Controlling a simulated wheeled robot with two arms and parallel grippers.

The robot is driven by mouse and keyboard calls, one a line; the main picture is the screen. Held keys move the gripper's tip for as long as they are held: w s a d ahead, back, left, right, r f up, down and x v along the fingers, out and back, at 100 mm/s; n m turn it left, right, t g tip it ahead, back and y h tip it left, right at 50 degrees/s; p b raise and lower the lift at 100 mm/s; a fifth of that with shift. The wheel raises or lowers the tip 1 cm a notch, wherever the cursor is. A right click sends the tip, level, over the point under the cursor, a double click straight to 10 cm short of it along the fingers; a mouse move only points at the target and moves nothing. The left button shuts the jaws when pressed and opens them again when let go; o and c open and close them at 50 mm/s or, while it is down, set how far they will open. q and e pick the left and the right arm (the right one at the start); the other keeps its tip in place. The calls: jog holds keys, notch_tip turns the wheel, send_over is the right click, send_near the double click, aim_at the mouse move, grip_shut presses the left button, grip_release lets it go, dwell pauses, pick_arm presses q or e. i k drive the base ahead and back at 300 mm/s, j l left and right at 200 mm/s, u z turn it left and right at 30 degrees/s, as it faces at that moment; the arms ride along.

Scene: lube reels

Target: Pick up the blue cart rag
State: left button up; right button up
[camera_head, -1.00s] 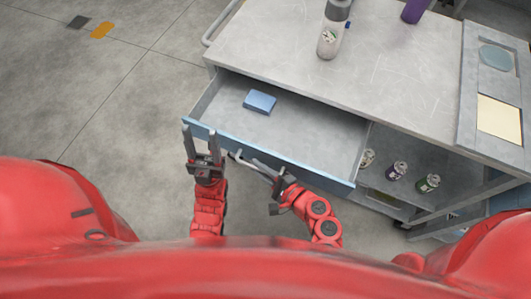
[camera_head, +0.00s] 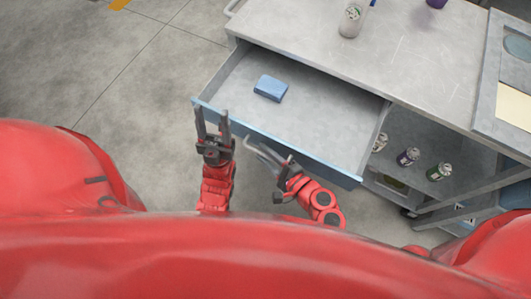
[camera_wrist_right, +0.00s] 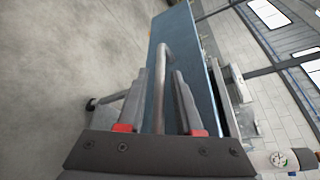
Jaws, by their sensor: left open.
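The blue rag (camera_head: 270,88) is a small folded block lying in the open drawer (camera_head: 310,115) of the grey cart, near its left end. My left gripper (camera_head: 212,118) is open and empty, fingers pointing up the picture, just outside the drawer's blue front near its left corner. My right gripper (camera_head: 270,155) is at the drawer's bar handle (camera_wrist_right: 161,85). In the right wrist view its two fingers (camera_wrist_right: 160,95) stand apart on either side of the bar, with gaps showing. The rag is not visible in that view.
The cart top (camera_head: 400,45) carries a bottle (camera_head: 352,18) and a purple object (camera_head: 437,3). Several cans (camera_head: 408,157) stand on the lower shelf right of the drawer.

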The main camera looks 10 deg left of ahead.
aim_at(267, 86)
jog(key=k+l, duration=0.15)
jog(key=l, duration=0.15)
jog(key=k+l, duration=0.15)
jog(key=l, duration=0.2)
jog(key=k+l, duration=0.15)
jog(key=l, duration=0.15)
jog(key=k+l, duration=0.2)
jog(key=l+z, duration=0.05)
jog(key=l, duration=0.05)
